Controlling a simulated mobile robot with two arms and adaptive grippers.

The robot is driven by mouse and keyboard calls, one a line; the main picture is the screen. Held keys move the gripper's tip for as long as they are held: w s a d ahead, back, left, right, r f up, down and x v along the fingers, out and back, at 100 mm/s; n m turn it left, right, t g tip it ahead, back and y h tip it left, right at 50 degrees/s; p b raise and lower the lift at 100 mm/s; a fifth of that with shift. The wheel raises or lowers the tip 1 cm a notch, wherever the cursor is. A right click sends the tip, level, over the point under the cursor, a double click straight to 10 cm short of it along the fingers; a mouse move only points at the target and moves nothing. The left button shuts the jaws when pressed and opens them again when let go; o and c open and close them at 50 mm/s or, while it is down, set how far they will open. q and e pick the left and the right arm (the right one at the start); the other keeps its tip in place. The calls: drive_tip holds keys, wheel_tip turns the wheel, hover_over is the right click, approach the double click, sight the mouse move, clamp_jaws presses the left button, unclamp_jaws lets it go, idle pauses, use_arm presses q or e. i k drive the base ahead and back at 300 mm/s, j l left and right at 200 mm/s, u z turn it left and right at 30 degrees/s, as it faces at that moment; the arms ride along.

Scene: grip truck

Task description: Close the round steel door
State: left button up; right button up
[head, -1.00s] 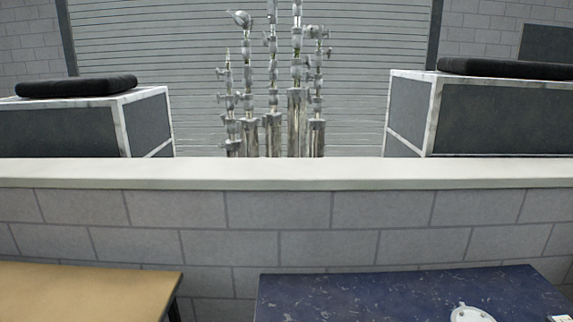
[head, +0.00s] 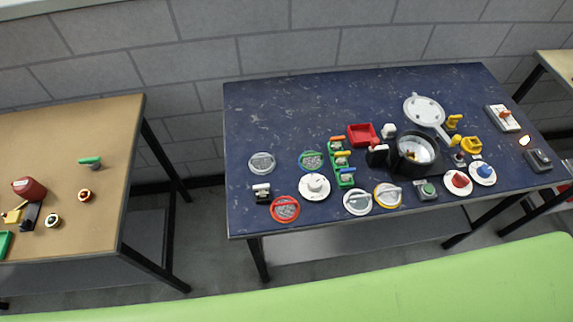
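On the dark blue table (head: 290,110), toward its right side, is a black round housing (head: 403,172) with a pale interior and small items showing inside. A light grey round plate (head: 423,106) with a narrow arm lies just behind it, with the arm reaching toward the housing. The plate looks like the round steel door, swung away from the housing's opening, though I cannot make out a hinge. Neither of my grippers is in view.
Several small round discs and knobs, including a white disc (head: 314,194), lie along the table's front. A red tray (head: 362,135) is left of the housing. A tan table (head: 60,125) stands left across a gap. A green surface (head: 430,285) crosses the foreground.

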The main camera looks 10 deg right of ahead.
sight(428, 109)
drive_tip(key=z, duration=1.3)
drive_tip(key=k+l, duration=0.15)
drive_tip(key=l, duration=0.15)
drive_tip(key=k+l, duration=0.15)
drive_tip(key=l, duration=0.2)
drive_tip(key=k+l+u, duration=0.1)
drive_tip(key=l, duration=0.25)
